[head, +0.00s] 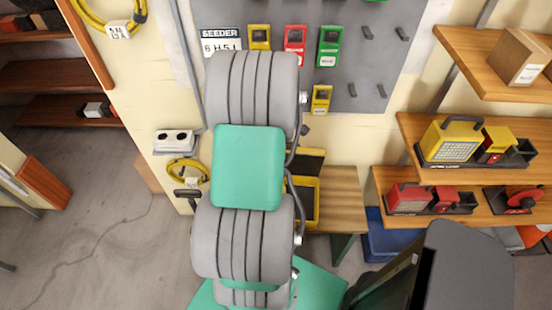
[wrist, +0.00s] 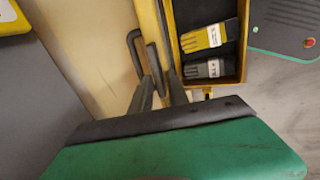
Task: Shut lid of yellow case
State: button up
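The yellow case (head: 314,203) sits on a wooden bench, partly hidden behind my arm in the head view. Its lid (head: 308,161) stands open, raised at the wall side, with a dark inner face. In the wrist view the open case (wrist: 242,62) shows at the upper right, with a yellow and a grey labelled item inside. The lid (wrist: 148,22) is seen nearly edge-on left of it, with a dark handle (wrist: 134,55). My gripper (wrist: 158,78) has its fingers close to the lid; contact and finger gap are unclear. The head view hides my gripper behind the arm.
A wall panel (head: 375,60) with coloured devices is behind the bench (head: 345,200). Shelves with a floodlight (head: 452,140) and red tools stand at right. A blue bin (head: 385,240) is below. Open floor (head: 90,240) lies at left.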

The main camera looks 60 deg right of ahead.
jog(key=s+a+r+p, duration=0.3)
jog(key=a+r+p, duration=0.3)
jog(key=a+p, duration=0.1)
jog(key=shift+a+p, duration=0.4)
jog(key=shift+a, duration=0.05)
dwell(0.4)
jog(key=shift+r, duration=0.1)
dwell(1.0)
